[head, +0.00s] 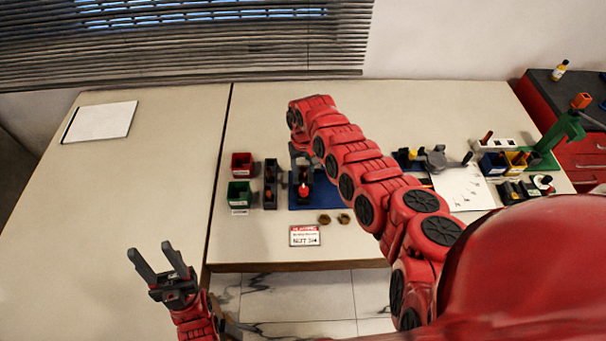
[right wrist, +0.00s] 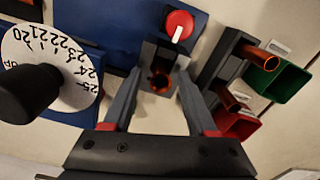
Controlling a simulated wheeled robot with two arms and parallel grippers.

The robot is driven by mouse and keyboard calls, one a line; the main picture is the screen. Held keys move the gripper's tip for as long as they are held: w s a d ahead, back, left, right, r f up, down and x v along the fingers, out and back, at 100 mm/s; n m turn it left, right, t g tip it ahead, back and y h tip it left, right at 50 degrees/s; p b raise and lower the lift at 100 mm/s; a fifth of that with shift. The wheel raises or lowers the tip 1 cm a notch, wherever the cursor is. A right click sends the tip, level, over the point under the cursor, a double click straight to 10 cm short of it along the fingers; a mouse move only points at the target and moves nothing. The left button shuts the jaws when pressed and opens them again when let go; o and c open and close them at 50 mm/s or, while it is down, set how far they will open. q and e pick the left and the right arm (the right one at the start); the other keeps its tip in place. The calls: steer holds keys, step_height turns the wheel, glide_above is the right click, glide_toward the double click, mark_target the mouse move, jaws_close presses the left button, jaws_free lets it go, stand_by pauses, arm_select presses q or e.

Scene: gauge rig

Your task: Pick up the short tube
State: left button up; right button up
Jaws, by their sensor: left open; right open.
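Copper tubes show in the right wrist view. One tube (right wrist: 160,82) is seen nearly end-on in a dark grey block, between the fingertips of my right gripper (right wrist: 160,75). Two more tubes stand in a dark rack (right wrist: 222,62): one (right wrist: 262,60) near the green bin, another (right wrist: 228,98) near the red bin. I cannot tell which is the short one. My right gripper is open, its fingers either side of the block's tube; contact cannot be told. In the head view my arm partly hides it. My left gripper (head: 158,262) is open and empty, low at the left.
A dial gauge (right wrist: 55,65) is close left of my right gripper. A red knob (right wrist: 179,25) sits beyond the block on the blue base (head: 310,205). Red (head: 241,160) and green (head: 239,191) bins stand left of the rack. The left table (head: 120,200) is mostly clear.

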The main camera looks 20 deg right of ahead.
steer(key=shift+c, duration=0.3)
jaws_close()
steer(key=shift+r, duration=0.15)
